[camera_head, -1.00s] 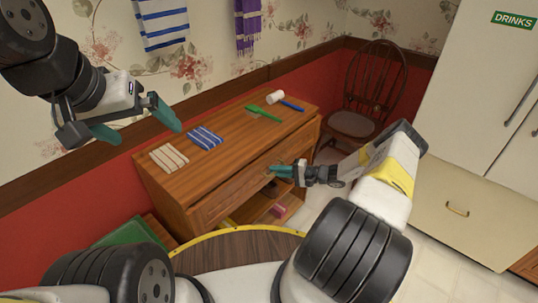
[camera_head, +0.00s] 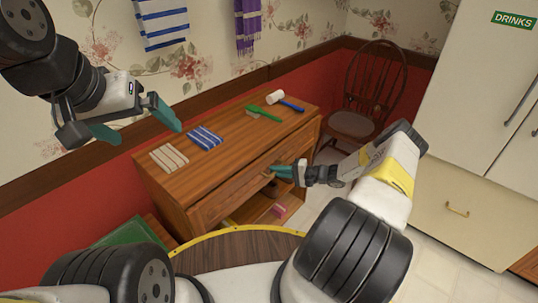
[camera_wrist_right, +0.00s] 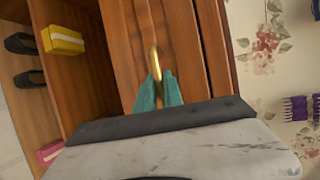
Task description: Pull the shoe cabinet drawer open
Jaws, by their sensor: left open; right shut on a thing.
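The wooden shoe cabinet (camera_head: 182,172) stands against the red lower wall. Its wide drawer front (camera_head: 228,198) faces me; I cannot tell from the head view whether it stands out a little. The brass drawer handle (camera_wrist_right: 156,62) shows in the right wrist view between the teal fingertips of my right gripper (camera_wrist_right: 158,90). That gripper is shut on the handle, and it also shows in the head view (camera_head: 276,172) at the drawer front. My left gripper (camera_head: 150,120) is open and empty, in the air left of the cabinet.
On the cabinet top lie a striped beige cloth (camera_head: 169,158), a blue striped cloth (camera_head: 205,138), a green brush (camera_head: 263,113) and a white-headed mallet (camera_head: 284,100). Open shelves below hold a yellow box (camera_wrist_right: 62,40) and shoes (camera_wrist_right: 20,44). A chair (camera_head: 365,105) and a white fridge (camera_head: 470,110) stand right.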

